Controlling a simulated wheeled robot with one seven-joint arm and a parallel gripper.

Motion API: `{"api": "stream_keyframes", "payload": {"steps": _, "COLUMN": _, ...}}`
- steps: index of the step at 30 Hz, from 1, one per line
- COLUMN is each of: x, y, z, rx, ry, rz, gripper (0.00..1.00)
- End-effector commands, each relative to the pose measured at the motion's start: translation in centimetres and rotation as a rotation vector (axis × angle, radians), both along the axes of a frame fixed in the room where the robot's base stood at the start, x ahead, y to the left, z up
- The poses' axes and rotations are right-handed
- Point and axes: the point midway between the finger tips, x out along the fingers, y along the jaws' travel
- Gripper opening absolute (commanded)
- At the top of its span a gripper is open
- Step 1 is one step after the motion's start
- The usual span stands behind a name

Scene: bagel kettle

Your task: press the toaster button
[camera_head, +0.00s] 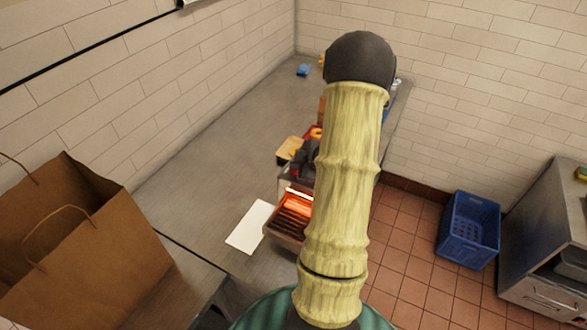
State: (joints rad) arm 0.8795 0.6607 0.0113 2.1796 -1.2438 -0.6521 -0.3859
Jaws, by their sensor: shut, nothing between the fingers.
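The toaster (283,237) stands at the right edge of the grey counter, left of my arm. Its top shows dark slots with a bright orange glow, and my arm covers its right side. I cannot make out its button. A dark shape with a bit of red, which looks like my gripper (301,160), shows just beyond the toaster, at the left edge of my arm. It appears shut and empty. Its fingertips are small and partly hidden, so I cannot tell whether it touches anything.
A white sheet or board (250,227) lies left of the toaster. A tan board (290,149) lies farther back. A large paper bag (85,245) stands at left. A blue crate (468,229) sits on the tiled floor at right, beside a metal cabinet (553,245). The counter's middle is clear.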

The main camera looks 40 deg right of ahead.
Motion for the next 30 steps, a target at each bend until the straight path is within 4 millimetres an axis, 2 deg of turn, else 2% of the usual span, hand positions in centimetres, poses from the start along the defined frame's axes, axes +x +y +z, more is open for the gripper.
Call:
{"api": "stream_keyframes", "payload": {"steps": 8, "x": 0.0, "y": 0.0, "z": 0.5, "rx": 0.000, "ry": 0.000, "rz": 0.000, "gripper": 0.00}}
{"api": "stream_keyframes", "payload": {"steps": 30, "x": 0.0, "y": 0.0, "z": 6.1, "rx": 0.000, "ry": -0.001, "rz": 0.001, "gripper": 0.00}}
